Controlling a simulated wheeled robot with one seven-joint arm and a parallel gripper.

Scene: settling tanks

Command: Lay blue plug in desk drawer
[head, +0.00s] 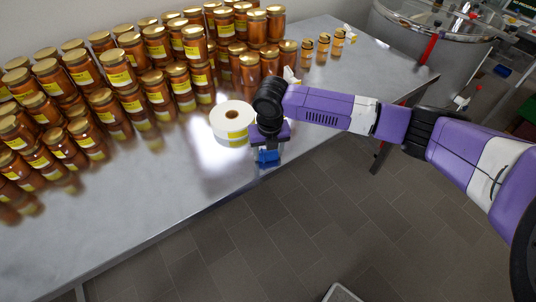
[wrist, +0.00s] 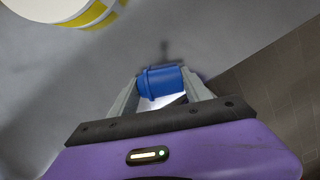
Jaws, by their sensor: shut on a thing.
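The blue plug (wrist: 160,82) sits between the two fingers of my gripper (wrist: 163,90) in the wrist view, and the fingers are shut on it. In the head view the blue plug (head: 268,156) shows below my gripper (head: 268,150), at the front edge of the metal table (head: 130,215). I cannot tell whether the plug touches the tabletop. No desk drawer can be made out in either view.
A roll of labels (head: 232,118) lies just left of my gripper. Many honey jars (head: 115,65) stand in stacks along the back. Small jars (head: 323,43) stand at the far right. A steel tank (head: 425,45) is beyond the table. The front left tabletop is clear.

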